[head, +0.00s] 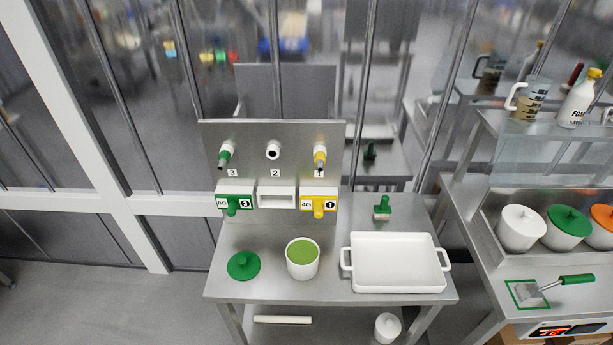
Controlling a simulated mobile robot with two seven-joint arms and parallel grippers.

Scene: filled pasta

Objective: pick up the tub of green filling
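The tub of green filling (302,262) is a white round tub, open on top, with green filling showing inside. It stands upright on the steel table (275,290) near the front edge, between a green lid (243,266) on its left and a white tray on its right. The green lid lies flat on the table, apart from the tub. Neither of my grippers shows in the head view.
The white two-handled tray (395,262) looks empty. A green-handled tool (382,208) stands behind it. A back panel (270,140) with nozzles rises behind the tub. Lidded tubs (565,226) and a scraper (555,288) are on the right counter.

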